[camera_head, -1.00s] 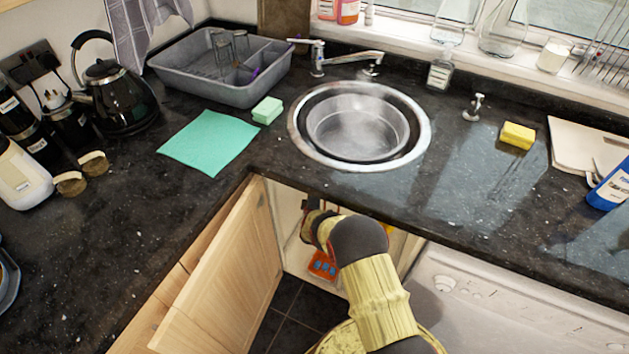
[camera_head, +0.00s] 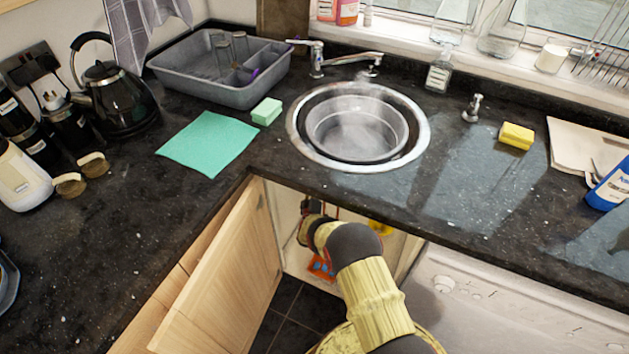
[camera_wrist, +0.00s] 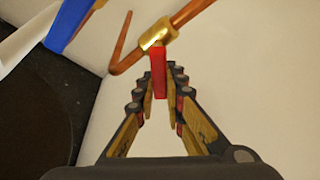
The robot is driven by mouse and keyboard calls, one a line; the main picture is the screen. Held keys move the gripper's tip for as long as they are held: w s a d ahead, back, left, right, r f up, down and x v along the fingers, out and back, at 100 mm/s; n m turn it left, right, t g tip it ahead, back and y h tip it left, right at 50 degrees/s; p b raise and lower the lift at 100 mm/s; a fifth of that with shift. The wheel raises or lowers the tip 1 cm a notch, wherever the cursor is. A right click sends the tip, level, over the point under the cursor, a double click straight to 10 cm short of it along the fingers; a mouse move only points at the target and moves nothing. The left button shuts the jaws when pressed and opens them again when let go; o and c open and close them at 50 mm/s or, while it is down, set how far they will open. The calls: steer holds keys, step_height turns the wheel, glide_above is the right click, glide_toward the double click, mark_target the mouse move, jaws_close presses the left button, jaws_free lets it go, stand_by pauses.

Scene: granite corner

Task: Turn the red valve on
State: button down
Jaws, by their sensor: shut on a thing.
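The red valve (camera_wrist: 158,72) shows in the wrist view as a red lever on a brass fitting (camera_wrist: 156,38) along a copper pipe (camera_wrist: 188,12). My gripper (camera_wrist: 159,82) is shut on the red lever, with one finger on each side of it. The lever points from the brass fitting toward my gripper's palm, across the pipe's line. In the head view my gripper (camera_head: 310,212) is inside the open cabinet below the sink (camera_head: 357,125). The valve cannot be made out in that view.
The wooden cabinet door (camera_head: 228,275) stands open to the left of my arm. The dark countertop (camera_head: 330,185) overhangs the cabinet. An orange item (camera_head: 321,268) lies low inside, and a yellow item (camera_head: 380,228) is partly hidden behind my arm. A blue and white object (camera_wrist: 66,25) is at the wrist view's upper left.

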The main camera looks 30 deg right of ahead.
steer(key=m+h, duration=0.1)
steer(key=m, duration=0.1)
steer(key=m+h, duration=0.1)
steer(key=m, duration=0.1)
steer(key=s+m, duration=0.1)
steer(key=m, duration=0.1)
steer(key=shift+d+r+g+h, duration=0.3)
steer(key=shift+r+h, duration=0.1)
steer(key=m, duration=0.1)
steer(key=m+g+h, duration=0.1)
steer(key=m, duration=0.1)
steer(key=s+m+h, duration=0.1)
steer(key=shift+d+r+m, duration=0.2)
steer(key=shift+d+m, duration=0.15)
steer(key=shift+m, duration=0.05)
steer(key=shift+s+d+m+g+h, duration=0.15)
steer(key=shift+m+g+h, duration=0.25)
steer(key=shift+m, duration=0.4)
steer(key=shift+s+d+m+g+h, duration=0.1)
steer(key=shift+m+g+h, duration=0.1)
steer(key=shift+m+g, duration=0.45)
steer(key=shift+m, duration=0.35)
steer(key=c, duration=1.8)
jaws_free()
steer(key=shift+r, duration=0.1)
steer(key=shift+c, duration=0.2)
